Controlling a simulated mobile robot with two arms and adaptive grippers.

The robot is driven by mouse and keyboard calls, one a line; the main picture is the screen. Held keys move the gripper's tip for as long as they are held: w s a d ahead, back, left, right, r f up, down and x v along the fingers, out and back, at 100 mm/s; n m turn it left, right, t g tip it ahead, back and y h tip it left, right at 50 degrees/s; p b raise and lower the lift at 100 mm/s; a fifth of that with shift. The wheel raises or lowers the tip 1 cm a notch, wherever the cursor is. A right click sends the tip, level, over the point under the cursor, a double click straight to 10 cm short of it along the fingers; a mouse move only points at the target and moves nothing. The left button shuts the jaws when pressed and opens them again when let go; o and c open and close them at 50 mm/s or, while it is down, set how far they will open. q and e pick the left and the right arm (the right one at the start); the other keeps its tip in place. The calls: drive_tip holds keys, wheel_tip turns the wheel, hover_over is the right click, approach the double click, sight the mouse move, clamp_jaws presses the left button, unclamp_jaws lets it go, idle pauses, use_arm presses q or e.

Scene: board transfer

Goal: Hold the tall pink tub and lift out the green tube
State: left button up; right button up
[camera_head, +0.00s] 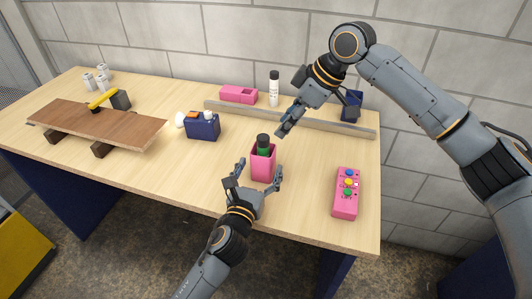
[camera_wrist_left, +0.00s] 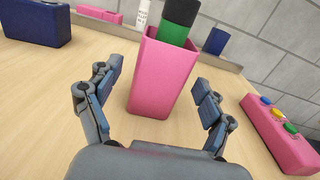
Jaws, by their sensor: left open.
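The tall pink tub (camera_head: 263,169) stands upright near the table's front edge. The green tube (camera_head: 263,150) with a black cap stands in it, its upper part above the rim; its lower part is hidden. In the left wrist view the tub (camera_wrist_left: 160,85) and tube (camera_wrist_left: 173,33) are straight ahead. My left gripper (camera_head: 259,169) is open, its fingers spread at either side of the tub's near side; it also shows in the left wrist view (camera_wrist_left: 158,84). I see no finger contact. My right gripper (camera_head: 284,129) is above and right of the tube, apart from it; its opening is unclear.
A pink button box (camera_head: 345,204) lies to the right. A blue box (camera_head: 202,128) is to the left, beside a raised wooden board (camera_head: 130,129). A low rail (camera_head: 225,112), a pink box (camera_head: 238,94) and a white bottle (camera_head: 273,90) are behind.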

sight(267, 151)
use_arm(q)
drive_tip(key=x, duration=0.7)
drive_tip(key=shift+w, duration=0.1)
drive_tip(key=shift+c, duration=0.4)
drive_tip(key=shift+f, duration=0.1)
drive_tip(key=c, duration=1.1)
use_arm(e)
drive_tip(key=shift+o, duration=0.2)
